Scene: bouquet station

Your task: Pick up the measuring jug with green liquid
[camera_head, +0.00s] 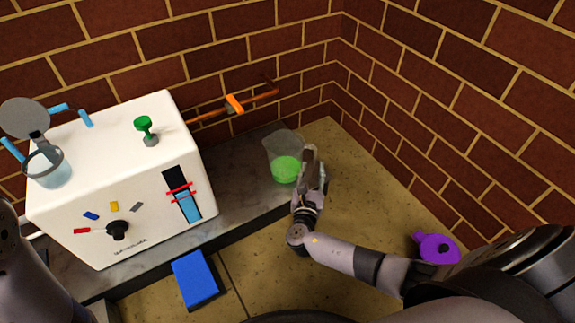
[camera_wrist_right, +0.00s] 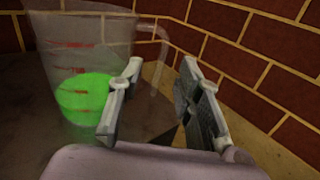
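The measuring jug (camera_head: 283,150) is clear, with green liquid in its lower part, and stands upright at the right end of the grey counter. In the right wrist view the jug (camera_wrist_right: 85,60) fills the left side, with red marks on its wall and its handle toward the right. My right gripper (camera_head: 315,165) is right beside the jug on its handle side. In the wrist view its fingers (camera_wrist_right: 160,75) are apart, with the handle showing in the gap between them; I see no grip on it. My left arm shows at the lower left, but its gripper is out of view.
A white machine (camera_head: 120,250) with a dial, levers and a water cup on top stands left of the jug. Brick walls close off the back and right. A blue block (camera_head: 195,279) and a purple pot (camera_head: 437,248) are lower down.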

